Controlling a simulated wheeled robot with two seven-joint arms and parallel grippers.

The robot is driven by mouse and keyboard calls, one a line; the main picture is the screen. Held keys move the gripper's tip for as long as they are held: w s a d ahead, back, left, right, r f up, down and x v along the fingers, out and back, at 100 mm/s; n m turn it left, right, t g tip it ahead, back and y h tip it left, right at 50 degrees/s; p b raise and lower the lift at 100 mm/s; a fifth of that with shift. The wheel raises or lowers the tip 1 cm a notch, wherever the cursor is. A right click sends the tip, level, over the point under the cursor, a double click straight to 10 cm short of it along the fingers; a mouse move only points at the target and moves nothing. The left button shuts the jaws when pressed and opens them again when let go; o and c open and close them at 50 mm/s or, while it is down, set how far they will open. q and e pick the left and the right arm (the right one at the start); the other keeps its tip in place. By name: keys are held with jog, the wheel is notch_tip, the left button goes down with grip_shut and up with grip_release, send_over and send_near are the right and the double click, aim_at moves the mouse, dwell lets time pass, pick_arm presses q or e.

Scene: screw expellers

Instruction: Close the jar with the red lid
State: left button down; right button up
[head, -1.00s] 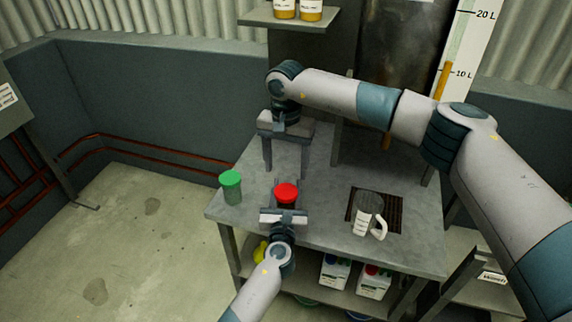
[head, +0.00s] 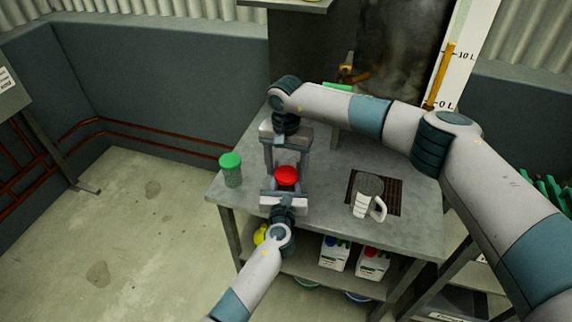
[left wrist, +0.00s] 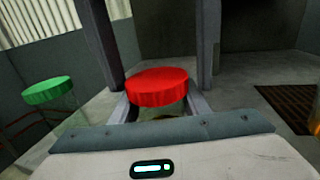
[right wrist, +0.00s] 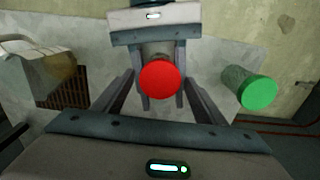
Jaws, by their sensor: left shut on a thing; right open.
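The jar with the red lid (head: 286,176) stands near the table's front edge. The lid sits on top of it; I cannot tell how tightly. The lid also shows in the left wrist view (left wrist: 156,88) and right wrist view (right wrist: 160,80). My left gripper (head: 285,188) is shut on the jar body from the front, below the lid. The jar body (right wrist: 158,50) is mostly hidden. My right gripper (head: 286,165) points down from above and is open. Its fingers stand on either side of the lid, with gaps visible in the right wrist view.
A jar with a green lid (head: 231,169) stands to the left on the table (head: 325,215). A measuring jug (head: 367,196) stands on a dark grate (head: 391,189) to the right. White containers (head: 335,252) sit on the lower shelf.

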jog(key=c, duration=1.1)
jog(key=m, duration=1.4)
jog(key=shift+m, duration=0.3)
jog(key=m, duration=0.5)
